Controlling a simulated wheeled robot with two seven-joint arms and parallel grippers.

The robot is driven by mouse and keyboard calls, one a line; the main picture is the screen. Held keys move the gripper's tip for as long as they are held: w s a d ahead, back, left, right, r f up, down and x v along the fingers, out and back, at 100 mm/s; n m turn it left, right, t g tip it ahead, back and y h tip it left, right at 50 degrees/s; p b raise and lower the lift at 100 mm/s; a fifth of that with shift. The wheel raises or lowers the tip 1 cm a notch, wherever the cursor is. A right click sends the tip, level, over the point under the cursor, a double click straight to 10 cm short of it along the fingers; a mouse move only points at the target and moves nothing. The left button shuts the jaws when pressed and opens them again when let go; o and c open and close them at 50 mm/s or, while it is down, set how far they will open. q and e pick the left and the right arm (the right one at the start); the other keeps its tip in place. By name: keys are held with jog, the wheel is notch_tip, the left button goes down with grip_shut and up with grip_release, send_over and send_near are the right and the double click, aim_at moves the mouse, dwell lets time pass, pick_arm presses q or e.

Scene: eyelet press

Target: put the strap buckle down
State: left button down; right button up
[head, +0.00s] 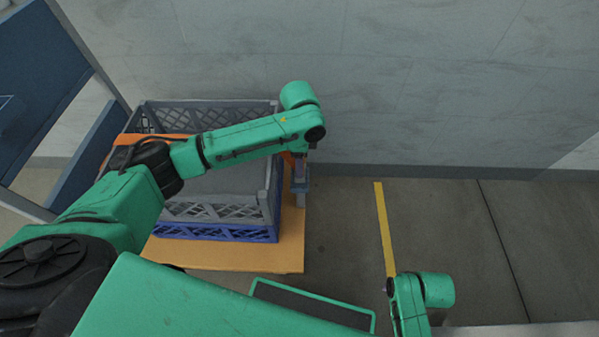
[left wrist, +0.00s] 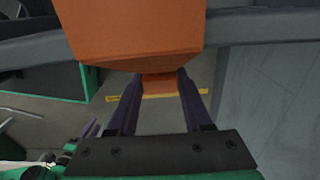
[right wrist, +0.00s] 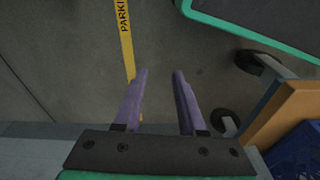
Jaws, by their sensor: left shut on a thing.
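The orange strap buckle (left wrist: 160,85) sits between the fingertips of my left gripper (left wrist: 158,90) in the left wrist view. The fingers are shut on it. A large orange block-like part (left wrist: 130,32) fills the top of that view and hides what lies behind it. In the head view my left gripper (head: 300,183) hangs at the right side of the grey crate, partly covered by my forearm. An orange strap (head: 125,140) shows at the crate's left end. My right gripper (right wrist: 158,78) is open and empty above the floor in the right wrist view.
The grey crate (head: 220,212) stands on a blue crate (head: 205,231), on an orange-brown wooden base (head: 250,258). A wall rises behind. A yellow floor line (head: 384,228) runs to the right, with clear floor around it. A blue frame (head: 88,140) stands at left.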

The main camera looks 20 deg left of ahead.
pick_arm(q)
notch_tip(320, 180, down, 3)
jog(key=shift+f+b, duration=0.1)
jog(key=shift+b, duration=0.3)
jog(key=shift+c, duration=1.6)
grip_release()
pick_arm(e)
jog(key=shift+w+a+r, duration=0.1)
jog(key=shift+w+r, duration=0.05)
jog(key=shift+r, duration=0.45)
jog(key=shift+w+a+r, duration=0.1)
jog(key=shift+r, duration=0.5)
pick_arm(q)
notch_tip(320, 180, up, 12)
jog(key=p, duration=0.4)
jog(key=shift+f, duration=0.1)
jog(key=shift+r, duration=0.2)
pick_arm(e)
jog(key=s+d+f, duration=0.2)
jog(key=s+f, duration=0.1)
jog(key=f, duration=0.5)
jog(key=shift+s, duration=0.25)
jog(key=shift+d+f, duration=0.1)
